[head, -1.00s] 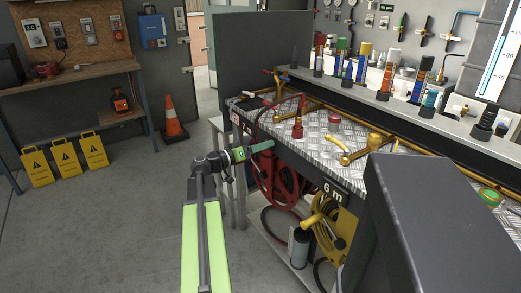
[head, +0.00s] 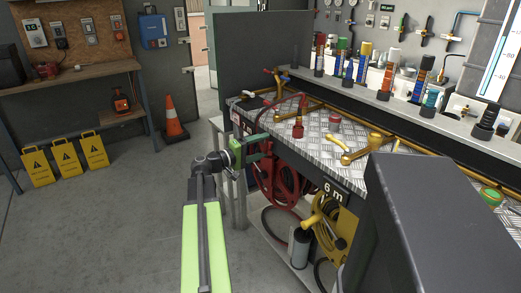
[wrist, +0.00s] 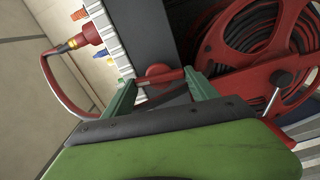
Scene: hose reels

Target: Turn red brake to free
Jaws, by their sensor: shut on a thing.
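The red hose reel (head: 277,190) hangs under the front edge of the metal-topped bench, and its red frame and coiled dark hose fill the right of the wrist view (wrist: 283,75). The red brake (wrist: 158,74) is a small red lever with a rounded end beside the reel. My gripper (wrist: 160,82) has its two green fingers on either side of the brake and is shut on it.
A red hose with a red fitting (head: 298,130) arches over the bench edge near my gripper. A yellow hose reel (head: 325,225) hangs to the right. A grey block (head: 430,225) fills the lower right.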

